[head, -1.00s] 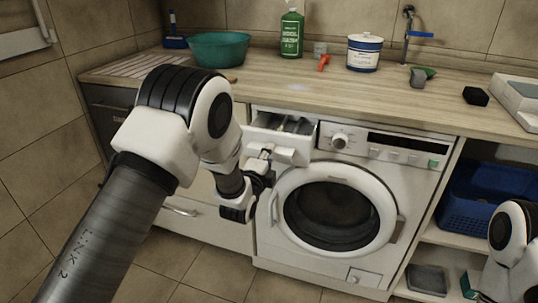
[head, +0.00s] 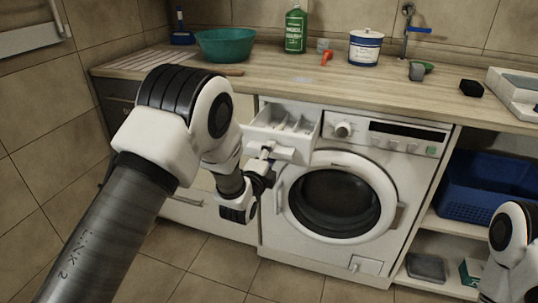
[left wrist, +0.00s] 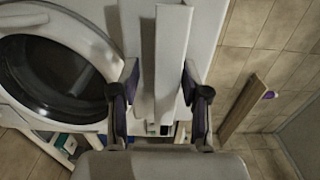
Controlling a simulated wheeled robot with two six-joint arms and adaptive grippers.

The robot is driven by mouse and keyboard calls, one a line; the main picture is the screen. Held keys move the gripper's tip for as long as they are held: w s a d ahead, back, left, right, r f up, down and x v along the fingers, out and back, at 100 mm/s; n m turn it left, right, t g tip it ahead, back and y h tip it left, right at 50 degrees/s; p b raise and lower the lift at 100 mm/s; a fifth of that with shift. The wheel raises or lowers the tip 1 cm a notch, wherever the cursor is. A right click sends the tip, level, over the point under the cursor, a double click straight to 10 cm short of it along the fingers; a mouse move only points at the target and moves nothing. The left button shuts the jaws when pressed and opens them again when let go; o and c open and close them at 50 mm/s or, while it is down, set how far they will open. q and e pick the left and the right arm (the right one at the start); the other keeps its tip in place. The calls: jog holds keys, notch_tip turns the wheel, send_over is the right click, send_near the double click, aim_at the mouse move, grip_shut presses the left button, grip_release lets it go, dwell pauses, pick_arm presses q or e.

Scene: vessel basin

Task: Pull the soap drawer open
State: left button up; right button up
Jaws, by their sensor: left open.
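The white soap drawer (head: 296,153) sits at the top left of the washing machine (head: 385,160) and stands pulled out, its inner compartments showing from above. My left gripper (head: 258,182) is at the drawer's front, partly hidden by its own arm. In the left wrist view, the open left fingers (left wrist: 158,88) stand on either side of a white upright part of the drawer front (left wrist: 172,60), with gaps showing beside it. Whether a finger touches it I cannot tell. My right arm shows at the lower right, but its gripper is out of view.
The machine's round door (head: 335,203) is shut below the drawer. The wooden worktop (head: 290,82) above holds a teal bowl (head: 223,46), a green bottle (head: 295,30) and a white tub (head: 365,48). A blue basket (head: 485,190) is on the right shelf. Floor in front is clear.

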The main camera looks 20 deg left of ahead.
pick_arm(q)
jog(key=shift+s+r, duration=0.1)
jog(key=shift+r, duration=0.05)
jog(key=s, duration=1.1)
jog(key=shift+s+a, duration=0.2)
jog(key=shift+s, duration=0.2)
